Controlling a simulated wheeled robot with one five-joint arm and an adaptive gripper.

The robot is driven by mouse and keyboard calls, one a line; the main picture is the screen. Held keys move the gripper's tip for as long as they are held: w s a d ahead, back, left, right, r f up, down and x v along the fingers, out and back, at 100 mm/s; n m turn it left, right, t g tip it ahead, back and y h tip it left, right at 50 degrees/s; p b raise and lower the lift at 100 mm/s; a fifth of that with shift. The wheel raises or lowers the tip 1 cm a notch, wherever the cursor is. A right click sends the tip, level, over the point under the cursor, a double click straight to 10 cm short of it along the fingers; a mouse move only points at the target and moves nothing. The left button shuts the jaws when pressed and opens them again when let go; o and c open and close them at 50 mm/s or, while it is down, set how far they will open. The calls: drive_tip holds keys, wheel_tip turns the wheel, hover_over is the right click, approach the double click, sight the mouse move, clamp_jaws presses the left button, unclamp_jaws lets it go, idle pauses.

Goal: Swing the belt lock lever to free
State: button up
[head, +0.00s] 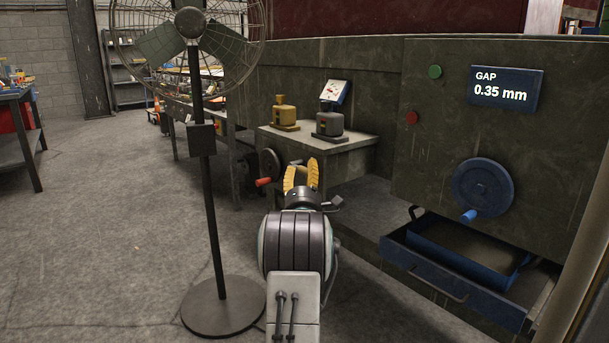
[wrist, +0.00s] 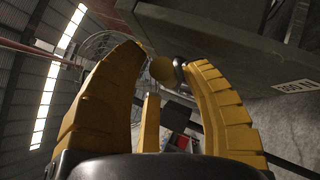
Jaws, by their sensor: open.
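My gripper (head: 301,173) is open in the head view, its yellow fingers pointing up and away beside the low grey bench. In the wrist view, my gripper (wrist: 169,56) has its fingers spread wide. A white label (wrist: 296,86), upside down, is on the grey surface at right. I cannot make out the lever in the head view.
A dark handwheel with a red handle (head: 264,182) is just left of my gripper. A fan (head: 203,160) stands at left. At right are a gap display (head: 505,89), a blue handwheel (head: 483,187) and an open blue drawer (head: 455,312). Floor is free at far left.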

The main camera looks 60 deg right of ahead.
drive_tip(key=shift+w+d+r, duration=0.15)
drive_tip(key=shift+d, duration=0.15)
drive_tip(key=shift+c, duration=0.2)
clamp_jaws()
idle(0.3)
